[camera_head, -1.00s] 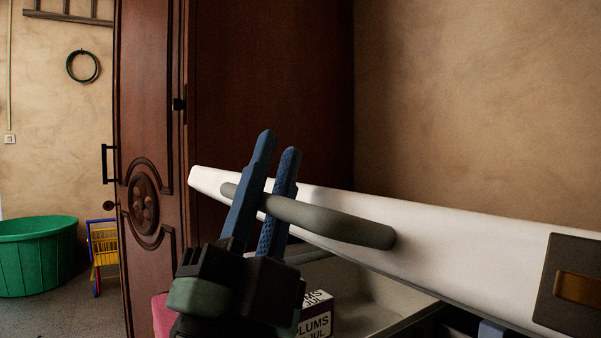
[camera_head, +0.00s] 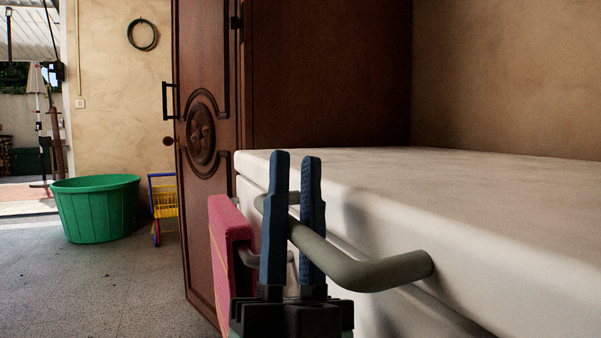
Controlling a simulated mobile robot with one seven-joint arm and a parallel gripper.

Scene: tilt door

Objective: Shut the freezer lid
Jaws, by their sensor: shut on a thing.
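The white freezer lid (camera_head: 460,190) lies low and looks about level, its top surface now in view. Its grey bar handle (camera_head: 370,272) sticks out from the front edge. My gripper (camera_head: 296,165) points upward with its two blue fingers on either side of the handle's bar, shut on it. The white freezer body (camera_head: 375,315) shows below the lid's front edge. A dark line runs between lid and body at the lower right; I cannot tell whether a small gap is left. The inside of the freezer is hidden.
A pink board-like object (camera_head: 228,250) stands just left of my gripper, close to the freezer front. A dark wooden wardrobe (camera_head: 205,130) is behind. A green tub (camera_head: 97,207) and a yellow-blue toy cart (camera_head: 163,205) stand farther left. The floor at left front is clear.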

